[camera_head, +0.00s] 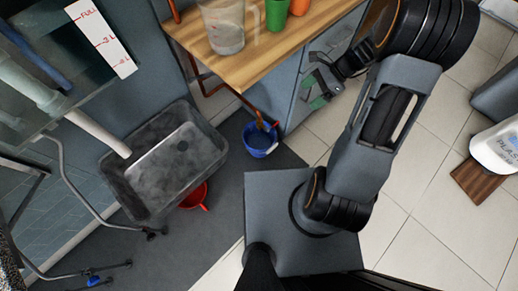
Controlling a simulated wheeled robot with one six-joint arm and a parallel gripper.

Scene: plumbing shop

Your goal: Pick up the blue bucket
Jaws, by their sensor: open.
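The blue bucket (260,142) stands on the dark grey floor mat, just below the front edge of the wooden counter. It looks upright, with a white rim patch and a dark blue inside. A copper-coloured pipe end hangs over its top edge. My gripper (309,92) is to the right of the bucket and appears higher, near the grey cabinet side. Its dark jaws with green pads are apart and empty. There is a clear gap between the gripper and the bucket.
The wooden counter (240,71) carries a clear measuring jug (224,30) and green and orange cups. A grey sink basin (150,168) stands left of the bucket, with a red bowl (194,197) below it.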

